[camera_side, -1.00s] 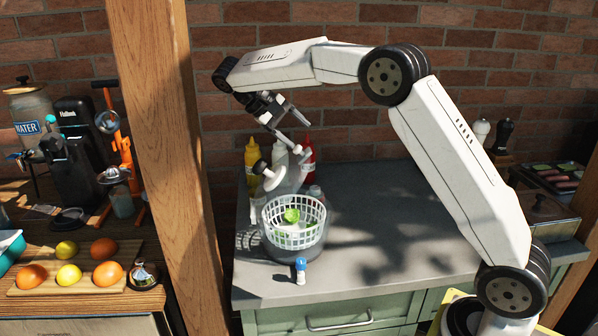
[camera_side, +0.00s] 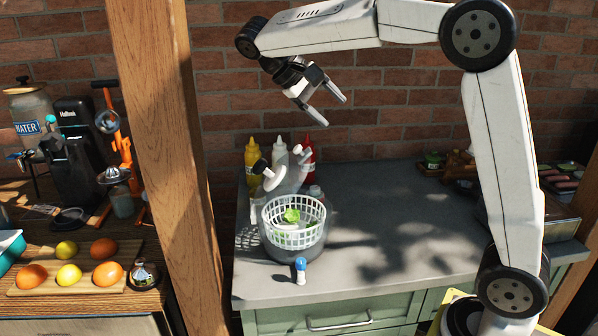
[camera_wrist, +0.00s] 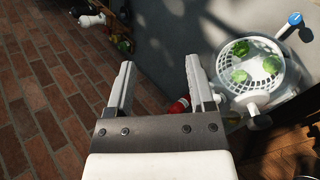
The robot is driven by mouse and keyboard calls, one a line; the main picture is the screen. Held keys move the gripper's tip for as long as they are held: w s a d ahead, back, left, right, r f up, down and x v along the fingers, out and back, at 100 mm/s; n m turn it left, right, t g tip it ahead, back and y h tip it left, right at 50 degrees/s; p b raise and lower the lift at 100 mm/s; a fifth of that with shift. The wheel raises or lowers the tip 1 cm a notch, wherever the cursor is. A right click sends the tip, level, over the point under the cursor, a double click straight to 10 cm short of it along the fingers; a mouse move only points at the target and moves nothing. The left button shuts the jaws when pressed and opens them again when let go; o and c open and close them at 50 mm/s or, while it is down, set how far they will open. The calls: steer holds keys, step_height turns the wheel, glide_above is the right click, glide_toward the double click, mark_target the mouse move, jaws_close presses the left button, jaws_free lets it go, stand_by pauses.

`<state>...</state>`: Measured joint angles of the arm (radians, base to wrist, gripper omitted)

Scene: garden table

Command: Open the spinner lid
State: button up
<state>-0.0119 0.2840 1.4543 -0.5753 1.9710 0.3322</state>
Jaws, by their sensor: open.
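The spinner (camera_side: 293,238) stands on the grey counter near its front left, a white slotted basket in a grey bowl with green leaves inside.
Yellow (camera_side: 252,160), white (camera_side: 280,155) and red (camera_side: 310,155) bottles stand behind the spinner. A small blue-capped shaker (camera_side: 300,270) stands in front. A wooden post (camera_side: 165,130) rises at left. The counter's middle (camera_side: 400,220) is clear.

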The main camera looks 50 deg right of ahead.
steer(key=shift+s+a+r, duration=0.1)
steer(key=shift+s+r, duration=0.2)
steer(key=shift+s, duration=0.35)
steer(key=shift+s+a+r, duration=0.1)
steer(key=shift+s+r, duration=0.15)
steer(key=shift+s, duration=0.35)
steer(key=shift+s+a+r, duration=0.1)
steer(key=shift+s+r, duration=0.2)
steer(key=shift+s, duration=0.35)
steer(key=shift+w+f, duration=0.1)
steer(key=shift+f, duration=0.05)
steer(key=c, duration=0.8)
steer(key=shift+w+f+y, duration=0.2)
steer(key=shift+f+y, duration=0.05)
steer(key=shift+y, duration=0.05)
jaws_close()
steer(key=w+d+f+m+t+y, duration=0.1)
steer(key=w+f+t+y, duration=0.1)
steer(key=w+t+y, duration=0.2)
steer(key=w+d+f+m+t+y, duration=0.1)
steer(key=w+t+y, duration=0.3)
steer(key=w, duration=0.6)
steer(key=shift+w+d+f+m+t+y, duration=0.15)
steer(key=shift+d+f+m+t+y, duration=0.2)
steer(key=shift+f+m, duration=0.45)
